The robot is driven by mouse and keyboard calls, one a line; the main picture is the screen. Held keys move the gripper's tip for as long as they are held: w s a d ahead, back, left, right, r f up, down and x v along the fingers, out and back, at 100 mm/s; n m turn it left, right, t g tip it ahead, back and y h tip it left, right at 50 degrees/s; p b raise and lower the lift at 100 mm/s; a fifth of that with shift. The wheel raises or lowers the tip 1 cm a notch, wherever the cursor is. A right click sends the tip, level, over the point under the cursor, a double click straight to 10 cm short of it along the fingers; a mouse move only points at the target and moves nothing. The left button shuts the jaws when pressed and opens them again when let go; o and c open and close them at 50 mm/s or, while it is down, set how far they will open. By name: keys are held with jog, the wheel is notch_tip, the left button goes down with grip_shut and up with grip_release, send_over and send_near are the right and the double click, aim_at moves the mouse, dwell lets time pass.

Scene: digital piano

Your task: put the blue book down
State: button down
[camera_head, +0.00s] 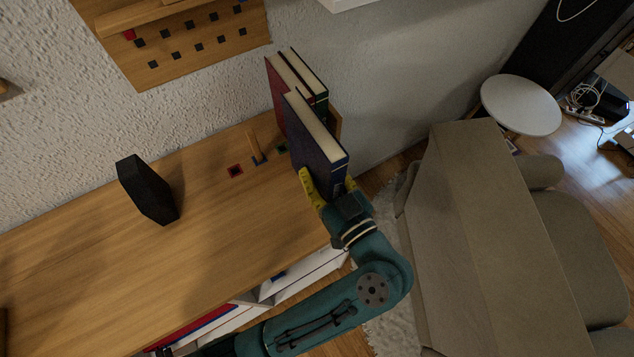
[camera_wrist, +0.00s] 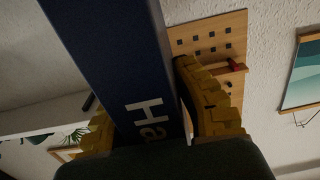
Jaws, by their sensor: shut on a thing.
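The blue book (camera_head: 316,152) stands upright at the right end of the wooden shelf top, in front of two other books. My gripper (camera_head: 325,188) is shut on it, with yellow fingers on either side of its lower near end. In the wrist view the blue book (camera_wrist: 112,60) fills the middle, with white letters on its spine, between the yellow fingers (camera_wrist: 158,112). I cannot tell whether its lower edge touches the wood.
A red book (camera_head: 277,95) and a dark green book (camera_head: 312,85) stand behind it. A wooden peg (camera_head: 255,148) and small coloured squares lie left of it. A black box (camera_head: 148,190) stands farther left on the shelf top (camera_head: 215,215). A sofa (camera_head: 490,240) is to the right.

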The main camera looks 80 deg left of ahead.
notch_tip(320, 180, down, 5)
jog(key=shift+f+b, duration=0.2)
jog(key=shift+b, duration=0.3)
jog(key=c, duration=1)
grip_release()
jog(key=shift+f, duration=0.15)
jog(key=shift+o, duration=0.2)
jog(key=v, duration=1.2)
jog(key=shift+p, duration=0.35)
jog(key=shift+w, duration=0.1)
